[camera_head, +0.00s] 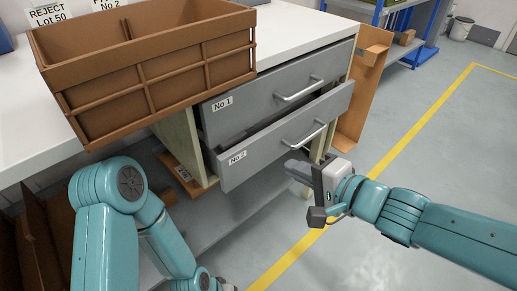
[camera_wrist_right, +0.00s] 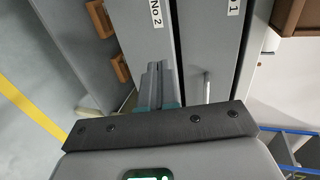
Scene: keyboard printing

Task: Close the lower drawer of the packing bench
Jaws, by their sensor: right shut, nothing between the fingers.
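The lower drawer (camera_head: 290,140), a grey front labelled "No 2", stands partly out of the packing bench (camera_head: 297,28). A dark gap shows above its front edge. Its bar handle (camera_head: 305,136) is on the front face. My right gripper (camera_head: 298,168) is shut and empty, just in front of and below the right part of this drawer front. In the right wrist view its fingertips (camera_wrist_right: 157,80) are close to the "No 2" front (camera_wrist_right: 147,35); contact cannot be told. My left arm is at lower left, its gripper out of view.
The upper drawer (camera_head: 275,90), labelled "No 1", is directly above and sits further back. A brown divided crate (camera_head: 150,85) stands on the bench top at left. A brown board (camera_head: 365,85) stands at the bench's right side. Open floor with a yellow line (camera_head: 420,125) lies right.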

